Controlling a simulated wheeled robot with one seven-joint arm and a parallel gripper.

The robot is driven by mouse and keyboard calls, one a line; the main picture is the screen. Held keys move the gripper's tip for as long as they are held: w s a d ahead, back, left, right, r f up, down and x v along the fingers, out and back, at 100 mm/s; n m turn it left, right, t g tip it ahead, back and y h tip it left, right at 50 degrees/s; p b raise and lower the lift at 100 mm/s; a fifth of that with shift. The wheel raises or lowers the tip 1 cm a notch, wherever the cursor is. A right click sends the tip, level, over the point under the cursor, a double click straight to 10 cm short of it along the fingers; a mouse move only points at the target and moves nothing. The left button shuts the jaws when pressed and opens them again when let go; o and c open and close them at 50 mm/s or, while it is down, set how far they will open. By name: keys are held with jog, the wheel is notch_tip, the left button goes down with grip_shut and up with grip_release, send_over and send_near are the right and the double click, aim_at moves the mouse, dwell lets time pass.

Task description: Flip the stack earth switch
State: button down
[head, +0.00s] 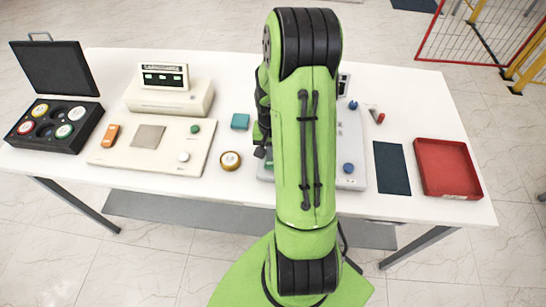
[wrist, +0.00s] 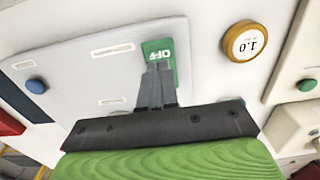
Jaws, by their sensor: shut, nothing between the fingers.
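In the wrist view, a green switch piece marked OFF (wrist: 160,47) sits at the edge of a light grey panel (wrist: 85,70). It is probably the stack earth switch; its lettering appears upside down. My gripper (wrist: 158,70) is shut and empty, with its fingertips over the lower part of the green piece. I cannot tell whether they touch it.
Blue knobs (head: 348,168) stand on the panel's right side. A round yellow-rimmed weight (head: 230,160) and a teal block (head: 240,121) lie left of my arm. A dark mat (head: 391,168) and a red tray (head: 447,168) lie to the right. A cream device (head: 150,145) stands farther left.

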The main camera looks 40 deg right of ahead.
jog(key=shift+f+b, duration=1.3)
jog(key=shift+f, duration=0.2)
dwell(0.4)
notch_tip(320, 180, up, 7)
jog(key=p, duration=0.5)
jog(key=shift+r, duration=0.15)
dwell(0.5)
